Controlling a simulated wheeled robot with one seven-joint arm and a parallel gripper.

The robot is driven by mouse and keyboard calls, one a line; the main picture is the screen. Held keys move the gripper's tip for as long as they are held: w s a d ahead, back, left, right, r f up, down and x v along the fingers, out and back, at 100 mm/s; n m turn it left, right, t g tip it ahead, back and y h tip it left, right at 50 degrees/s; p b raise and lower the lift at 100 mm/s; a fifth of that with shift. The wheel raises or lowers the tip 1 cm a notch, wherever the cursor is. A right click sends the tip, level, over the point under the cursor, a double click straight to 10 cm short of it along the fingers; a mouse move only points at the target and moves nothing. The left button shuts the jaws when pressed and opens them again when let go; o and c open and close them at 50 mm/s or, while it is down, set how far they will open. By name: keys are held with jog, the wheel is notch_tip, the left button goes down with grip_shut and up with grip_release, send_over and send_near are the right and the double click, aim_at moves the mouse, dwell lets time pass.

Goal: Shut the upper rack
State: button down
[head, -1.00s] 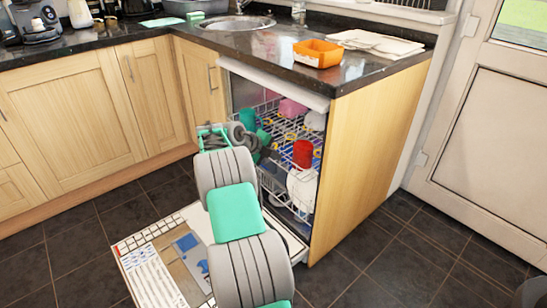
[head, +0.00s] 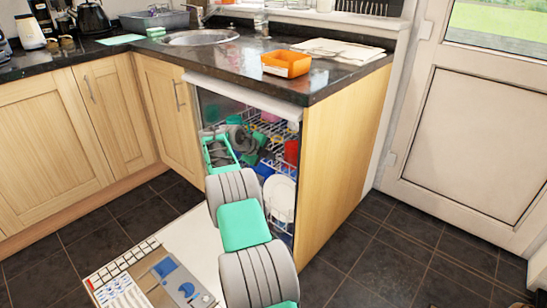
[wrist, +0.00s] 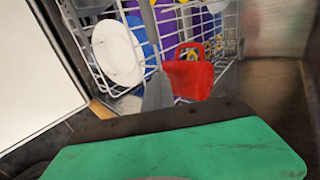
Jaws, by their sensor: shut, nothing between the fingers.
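The upper rack (head: 281,128) is a white wire basket in the open dishwasher, holding a pink item (head: 268,116) and a red cup (head: 291,150). How far it is pulled out is hard to tell, as my arm hides its left part. My gripper (wrist: 156,92) is shut and empty, its grey fingers pointing toward the wire rack in the wrist view. The red cup (wrist: 188,76) is just right of the fingers there, and a white plate (wrist: 117,53) is to the left. I cannot tell whether the fingers touch the rack.
The dishwasher door (head: 150,275) lies open, low over the floor. Plates (head: 280,197) stand in the lower part. A granite worktop (head: 335,80) overhangs the opening and carries an orange tub (head: 286,63). A wooden side panel (head: 345,155) bounds the right. Tiled floor is free at right.

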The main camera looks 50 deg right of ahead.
jog(key=shift+w+r, duration=0.15)
jog(key=shift+w, duration=0.1)
